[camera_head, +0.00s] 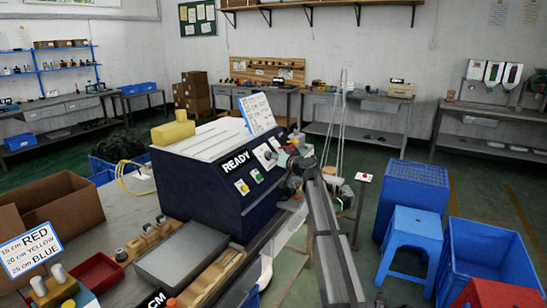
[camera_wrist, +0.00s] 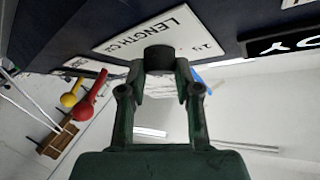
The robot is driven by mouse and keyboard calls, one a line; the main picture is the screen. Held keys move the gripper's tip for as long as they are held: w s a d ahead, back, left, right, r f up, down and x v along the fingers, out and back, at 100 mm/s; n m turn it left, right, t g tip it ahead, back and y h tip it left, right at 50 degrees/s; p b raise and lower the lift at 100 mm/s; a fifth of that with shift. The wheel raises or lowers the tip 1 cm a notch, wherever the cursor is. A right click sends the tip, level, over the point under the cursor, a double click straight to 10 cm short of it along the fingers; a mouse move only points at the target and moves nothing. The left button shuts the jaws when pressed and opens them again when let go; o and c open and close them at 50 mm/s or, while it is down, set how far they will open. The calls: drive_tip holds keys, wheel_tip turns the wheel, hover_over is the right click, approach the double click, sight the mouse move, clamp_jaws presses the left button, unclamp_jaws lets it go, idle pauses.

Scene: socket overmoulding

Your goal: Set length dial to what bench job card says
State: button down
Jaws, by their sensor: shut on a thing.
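The length dial is a dark round knob (camera_wrist: 159,57) on a white plate (camera_wrist: 150,30) lettered "LENGTH C…", seen upside down and tilted in the wrist view. My gripper (camera_wrist: 160,82) has its two green fingers shut on this knob. The dial's pointer and most scale marks are hidden or too small to read. In the head view my gripper (camera_head: 292,160) is at the right end of the dark machine (camera_head: 215,190). A white card (camera_head: 258,113) stands on the machine, its text unreadable. A card at the lower left (camera_head: 31,250) reads 15 cm RED, 20 cm YELLOW, 25 cm BLUE.
The machine front has a READY sign (camera_head: 236,162) and several buttons. A grey box (camera_head: 190,252) and red tray (camera_head: 95,273) stand on the bench, with a cardboard box (camera_head: 60,208) at left. A blue stool (camera_head: 412,240) and blue crates stand right of my arm.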

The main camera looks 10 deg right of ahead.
drive_tip(key=m+h+p, duration=0.1)
drive_tip(key=p, duration=0.1)
drive_tip(key=m+h+p, duration=0.1)
drive_tip(key=p, duration=0.1)
drive_tip(key=r+m+h+p, duration=0.1)
drive_tip(key=m+p, duration=0.1)
drive_tip(key=shift+a, duration=0.25)
drive_tip(key=m+h+p, duration=0.1)
drive_tip(key=p, duration=0.1)
drive_tip(key=shift+f+p, duration=0.1)
drive_tip(key=shift+p, duration=0.25)
drive_tip(key=shift+f+m+p, duration=0.2)
drive_tip(key=shift+m+p, duration=0.2)
drive_tip(key=shift+m, duration=0.1)
drive_tip(key=c, duration=0.8)
unclamp_jaws()
drive_tip(key=shift+f, duration=0.1)
drive_tip(key=v, duration=1.2)
